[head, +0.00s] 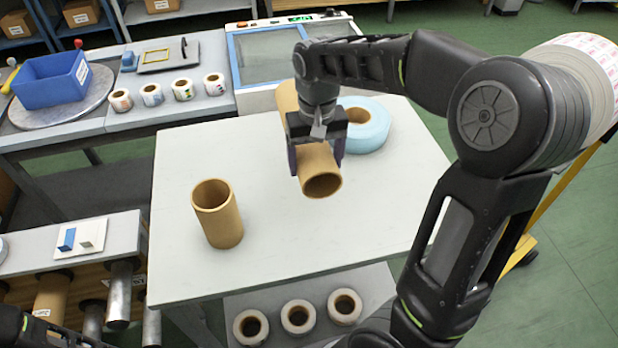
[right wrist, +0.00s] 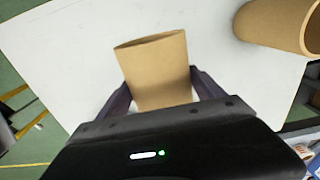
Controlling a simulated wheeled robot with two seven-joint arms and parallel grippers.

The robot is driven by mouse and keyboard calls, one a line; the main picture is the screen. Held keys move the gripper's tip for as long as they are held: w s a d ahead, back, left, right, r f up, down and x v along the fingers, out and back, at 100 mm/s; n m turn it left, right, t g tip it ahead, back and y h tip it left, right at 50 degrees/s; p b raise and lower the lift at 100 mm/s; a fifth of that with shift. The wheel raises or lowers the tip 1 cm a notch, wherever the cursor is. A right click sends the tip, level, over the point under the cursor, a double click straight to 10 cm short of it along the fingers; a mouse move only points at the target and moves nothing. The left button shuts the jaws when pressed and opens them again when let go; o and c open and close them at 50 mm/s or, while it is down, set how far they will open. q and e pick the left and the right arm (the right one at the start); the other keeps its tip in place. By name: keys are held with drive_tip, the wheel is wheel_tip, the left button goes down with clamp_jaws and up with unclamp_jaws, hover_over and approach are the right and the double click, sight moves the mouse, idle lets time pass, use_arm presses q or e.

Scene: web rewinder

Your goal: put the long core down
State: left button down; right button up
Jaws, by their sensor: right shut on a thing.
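The long core is a brown cardboard tube (head: 320,184), slanted with its open end toward me. My right gripper (head: 318,160) is shut across its middle, one finger on each side. A brown stretch behind the gripper appears to be its far part. In the right wrist view the core (right wrist: 157,70) sits between the fingers, over the white table top (right wrist: 80,60). I cannot tell whether it touches the table (head: 270,265). A second, shorter-looking brown core (head: 222,222) stands upright to the left. My left gripper is not in view.
A light-blue roll (head: 372,138) lies on the table behind the held core. A machine with a clear lid (head: 265,60) borders the back. Several white rolls (head: 250,327) sit on the lower shelf. The table's left and front areas are mostly clear.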

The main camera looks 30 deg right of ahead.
sight(315, 178)
wheel_tip(315, 178, down, 6)
drive_tip(key=shift+r, duration=0.25)
drive_tip(key=shift+f, duration=1.9)
drive_tip(key=o, duration=1.9)
drive_tip(key=shift+r, duration=0.15)
wheel_tip(315, 178, up, 12)
drive_tip(key=shift+s+f, duration=0.1)
drive_tip(key=shift+s, duration=0.05)
